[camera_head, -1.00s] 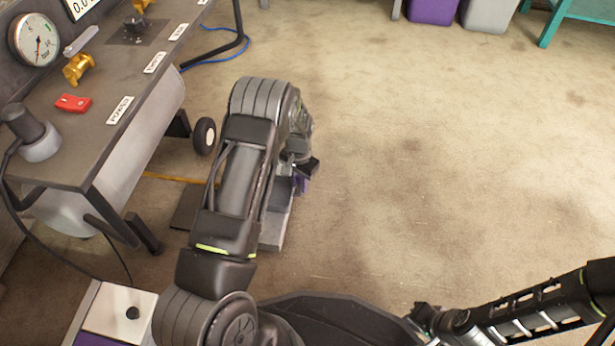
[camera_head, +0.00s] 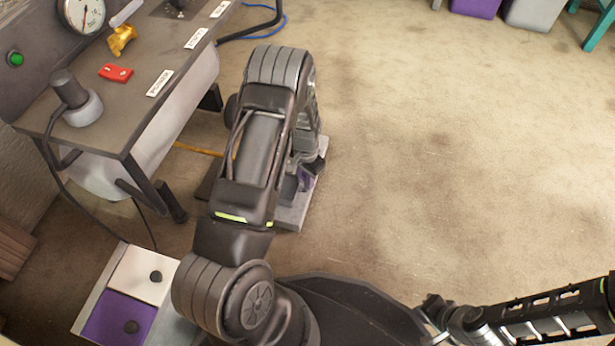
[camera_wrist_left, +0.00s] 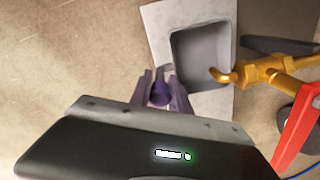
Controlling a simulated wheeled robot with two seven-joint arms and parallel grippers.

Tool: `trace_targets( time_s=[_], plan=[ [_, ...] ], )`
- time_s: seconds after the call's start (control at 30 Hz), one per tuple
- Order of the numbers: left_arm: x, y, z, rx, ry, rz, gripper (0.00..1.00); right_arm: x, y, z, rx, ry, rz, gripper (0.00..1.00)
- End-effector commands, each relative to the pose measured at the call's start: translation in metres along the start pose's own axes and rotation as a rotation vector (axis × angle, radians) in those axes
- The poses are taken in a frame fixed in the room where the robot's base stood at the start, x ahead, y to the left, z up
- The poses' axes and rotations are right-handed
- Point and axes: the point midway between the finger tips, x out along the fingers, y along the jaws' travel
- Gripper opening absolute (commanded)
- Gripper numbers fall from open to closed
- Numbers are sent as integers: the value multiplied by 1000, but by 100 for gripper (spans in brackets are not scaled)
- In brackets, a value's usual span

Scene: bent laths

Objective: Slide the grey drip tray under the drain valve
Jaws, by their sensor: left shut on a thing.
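The grey drip tray (camera_head: 295,215) lies on the floor beside the bench, partly hidden under my left arm. In the left wrist view the tray (camera_wrist_left: 162,32) shows its dark recess. My left gripper (camera_wrist_left: 161,86) is shut on the purple handle (camera_wrist_left: 160,93) at the tray's edge; in the head view my arm partly covers this gripper (camera_head: 301,181). The brass drain valve (camera_wrist_left: 262,70) has its spout overlapping the right part of the recess in the left wrist view. My right gripper (camera_head: 432,310) is far from the tray, low in the head view, its jaws unclear.
A bench (camera_head: 140,125) with gauge, red switch and labels stands at left, its legs near the tray. A dark plate (camera_wrist_left: 258,22) lies beside the tray. A red part (camera_wrist_left: 298,128) is near the valve. The floor (camera_head: 430,170) at right is clear.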

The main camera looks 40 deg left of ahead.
Motion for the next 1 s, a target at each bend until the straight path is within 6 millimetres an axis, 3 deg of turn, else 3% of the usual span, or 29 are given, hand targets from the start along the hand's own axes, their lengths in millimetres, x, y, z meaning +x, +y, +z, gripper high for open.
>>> trace_targets(
  time_s=[0.2,0.23,0.5,0.8,1.0],
  plan=[
    [0,0,0,0,0,0,0,0,0,0,0,0,0,0],
    [0,0,0,0,0,0,25,0,0,0,0,1,0,0],
    [0,0,0,0,0,0,47,0,0,0,0,1,0,0],
    [-2,0,0,0,0,0,48,-1,0,0,0,0,0,0],
    [-23,0,-1,-1,2,-1,48,-11,-4,0,-1,0,1,0]
  ],
)
